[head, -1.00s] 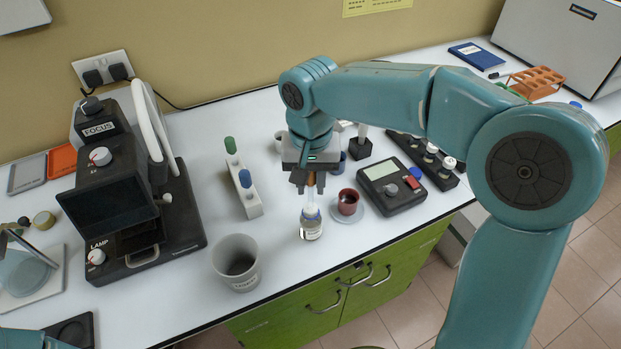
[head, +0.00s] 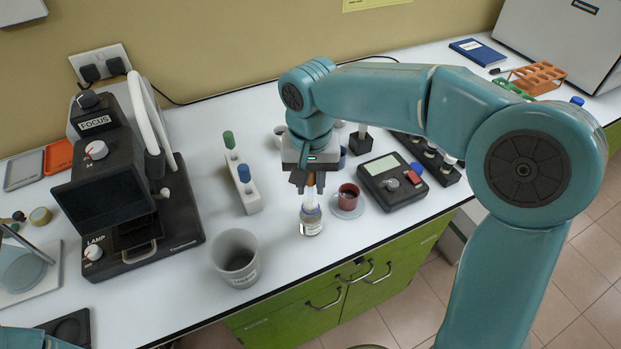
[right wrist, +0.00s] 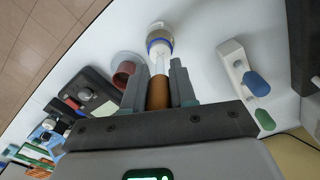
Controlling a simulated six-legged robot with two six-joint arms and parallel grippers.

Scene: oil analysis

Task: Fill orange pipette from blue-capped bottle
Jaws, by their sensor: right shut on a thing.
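My right gripper (head: 310,182) is shut on the orange pipette, whose orange-brown bulb (right wrist: 158,92) shows between the fingers in the right wrist view. The pipette points down, and its clear stem (right wrist: 159,66) runs to the mouth of a small clear bottle with a white label (head: 311,227). The bottle stands upright on the bench near the front edge, with blue at its neck (right wrist: 158,43). The tip appears to be at or inside the neck; how deep I cannot tell. My left gripper is not in view.
A dark red cup on a saucer (head: 347,198) stands close right of the bottle. A grey beaker (head: 236,258) is at left. A white rack (head: 250,200) holds green and blue pipettes. A black meter (head: 393,182) is at right, a black microscope-like device (head: 150,225) far left.

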